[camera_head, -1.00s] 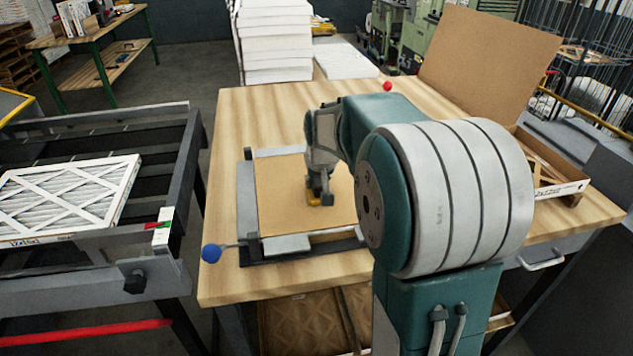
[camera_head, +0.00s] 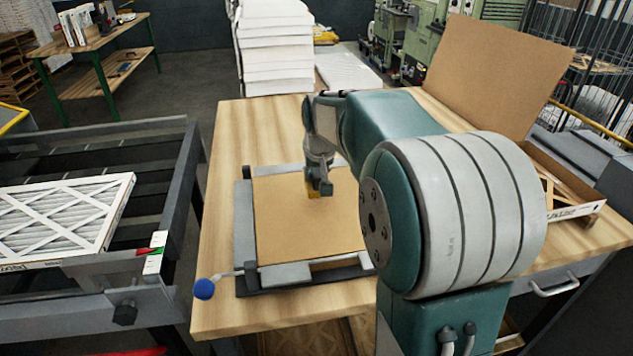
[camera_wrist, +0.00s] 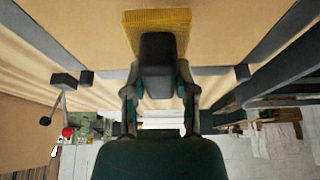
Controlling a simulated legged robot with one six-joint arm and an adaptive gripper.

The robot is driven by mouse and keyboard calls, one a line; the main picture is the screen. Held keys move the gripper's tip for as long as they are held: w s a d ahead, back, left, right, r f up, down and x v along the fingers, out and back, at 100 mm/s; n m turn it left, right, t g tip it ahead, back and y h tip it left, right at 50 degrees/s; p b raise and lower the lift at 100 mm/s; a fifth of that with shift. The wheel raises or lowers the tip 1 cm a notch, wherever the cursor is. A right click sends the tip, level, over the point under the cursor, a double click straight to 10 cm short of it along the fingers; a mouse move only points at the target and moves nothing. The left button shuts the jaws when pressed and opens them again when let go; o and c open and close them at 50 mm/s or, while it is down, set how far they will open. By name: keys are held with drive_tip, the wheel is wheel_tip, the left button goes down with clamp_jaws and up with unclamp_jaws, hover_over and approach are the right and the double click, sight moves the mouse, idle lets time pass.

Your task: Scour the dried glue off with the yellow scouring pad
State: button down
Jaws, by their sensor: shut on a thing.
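My gripper (camera_head: 319,190) is shut on the yellow scouring pad (camera_wrist: 157,20), which sticks out past the fingers in the wrist view. The board lies in a grey clamping frame (camera_head: 245,225) on the wooden table. I can make out no dried glue on the visible board; any under the pad is hidden.
A blue-knobbed lever (camera_head: 204,289) sticks out at the frame's front left. A white pleated filter (camera_head: 60,220) lies on the dark conveyor at left. An open cardboard box (camera_head: 490,75) stands at right. The wooden table (camera_head: 245,130) is clear behind the frame.

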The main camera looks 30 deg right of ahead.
wheel_tip(320, 180, up, 3)
drive_tip(key=shift+a+r, duration=0.1)
drive_tip(key=shift+a, duration=0.05)
drive_tip(key=shift+r, duration=0.4)
drive_tip(key=shift+s, duration=0.1)
